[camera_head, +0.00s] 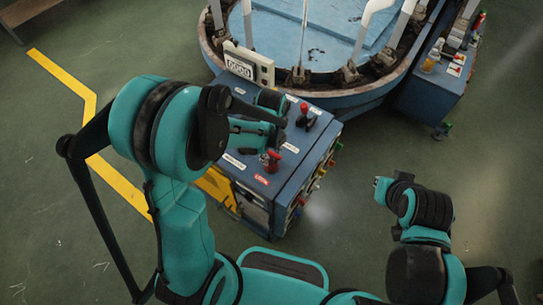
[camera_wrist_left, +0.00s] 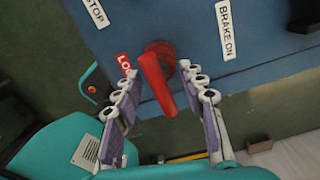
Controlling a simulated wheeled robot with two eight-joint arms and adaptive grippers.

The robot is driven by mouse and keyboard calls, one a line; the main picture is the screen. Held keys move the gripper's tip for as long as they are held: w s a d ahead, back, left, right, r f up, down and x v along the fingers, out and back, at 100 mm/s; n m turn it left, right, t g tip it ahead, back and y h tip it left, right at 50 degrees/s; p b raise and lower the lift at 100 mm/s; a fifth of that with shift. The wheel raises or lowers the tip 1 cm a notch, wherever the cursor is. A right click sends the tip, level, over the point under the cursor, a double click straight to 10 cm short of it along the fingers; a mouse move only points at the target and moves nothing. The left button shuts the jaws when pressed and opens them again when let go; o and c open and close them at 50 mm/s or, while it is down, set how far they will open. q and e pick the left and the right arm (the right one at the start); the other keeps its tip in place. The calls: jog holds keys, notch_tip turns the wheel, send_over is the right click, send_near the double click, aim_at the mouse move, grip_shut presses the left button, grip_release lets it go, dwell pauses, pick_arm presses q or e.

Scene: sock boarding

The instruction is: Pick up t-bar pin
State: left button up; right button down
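The t-bar pin is red, with a bar handle (camera_wrist_left: 158,84), and stands on the blue control box beside a red label. It also shows in the head view (camera_head: 271,161) near the box's front left. My left gripper (camera_wrist_left: 160,75) is open, with its two purple-padded fingers on either side of the red handle. The handle lies between them, with gaps visible on both sides. In the head view the left gripper (camera_head: 272,140) is just above the pin and partly hidden by its own arm. My right gripper (camera_head: 382,187) is off to the right, away from the box; its fingers are unclear.
The blue control box (camera_head: 315,150) carries another red-topped lever (camera_head: 303,112), labels and coloured knobs on its side. A "BRAKE ON" label (camera_wrist_left: 227,30) lies right of the pin. A display unit (camera_head: 248,66) and round blue machine (camera_head: 290,25) stand behind. Floor is open at right.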

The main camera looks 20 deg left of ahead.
pick_arm(q)
grip_shut()
jog(key=shift+r, duration=0.15)
jog(key=shift+r, duration=0.3)
notch_tip(320, 180, up, 4)
jog(key=shift+f+p, duration=0.1)
jog(key=shift+p, duration=0.9)
jog(key=s+d+r+p, duration=0.3)
jog(key=s+d+r, duration=0.25)
jog(key=d, duration=0.45)
notch_tip(320, 180, up, 8)
jog(key=p, duration=0.5)
jog(key=shift+w+d, duration=0.3)
